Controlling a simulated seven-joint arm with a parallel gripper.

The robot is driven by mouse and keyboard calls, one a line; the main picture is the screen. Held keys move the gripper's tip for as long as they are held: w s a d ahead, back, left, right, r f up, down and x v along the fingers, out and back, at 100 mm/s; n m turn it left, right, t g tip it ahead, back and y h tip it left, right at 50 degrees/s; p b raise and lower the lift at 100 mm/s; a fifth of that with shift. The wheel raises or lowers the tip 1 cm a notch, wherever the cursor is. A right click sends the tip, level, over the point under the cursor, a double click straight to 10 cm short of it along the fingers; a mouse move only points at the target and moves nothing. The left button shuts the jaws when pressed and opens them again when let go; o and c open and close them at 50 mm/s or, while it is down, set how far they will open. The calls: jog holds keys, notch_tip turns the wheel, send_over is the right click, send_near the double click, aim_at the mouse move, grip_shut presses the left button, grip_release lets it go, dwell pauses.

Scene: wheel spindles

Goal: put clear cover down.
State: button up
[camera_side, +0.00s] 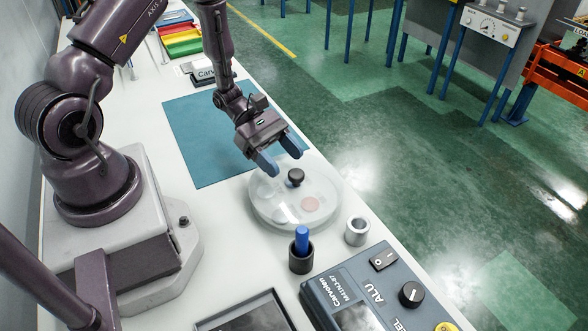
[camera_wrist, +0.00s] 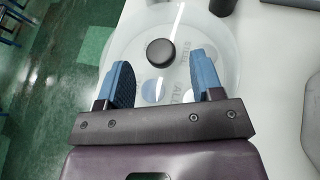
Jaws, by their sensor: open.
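The clear cover (camera_side: 266,209) is a round, see-through lid with a black knob (camera_side: 296,177) on top. In the side view it sits level over a few flat discs near the bench's right edge. My gripper (camera_side: 279,155) is open and empty, just above and behind the knob, with its blue fingers spread and apart from it. In the wrist view the knob (camera_wrist: 160,52) shows ahead of and between the fingertips (camera_wrist: 160,60). The cover's rim shows around it, and discs marked with letters show through the clear cover. Exactly what the rim rests on is hard to tell.
A teal mat (camera_side: 200,140) lies behind the cover. A metal ring cup (camera_side: 357,231), a dark holder (camera_side: 300,260) with a blue peg and a grey-blue instrument (camera_side: 365,290) stand in front. The bench edge is close on the right.

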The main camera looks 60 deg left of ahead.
jog(key=v, duration=0.7)
jog(key=s+d+r+m+y, duration=0.2)
jog(key=s+r+m+y, duration=0.1)
jog(key=r+m, duration=0.4)
jog(key=s+d+r+m+t+y, duration=0.1)
jog(key=s+d+r+m+y, duration=0.2)
jog(key=r+m+y, duration=0.2)
jog(key=s+d+r+m+y, duration=0.3)
jog(key=r+m, duration=0.6)
jog(key=r, duration=0.4)
jog(key=shift+s+m+y, duration=0.3)
jog(key=shift+m+y, duration=0.1)
jog(key=shift+y, duration=0.2)
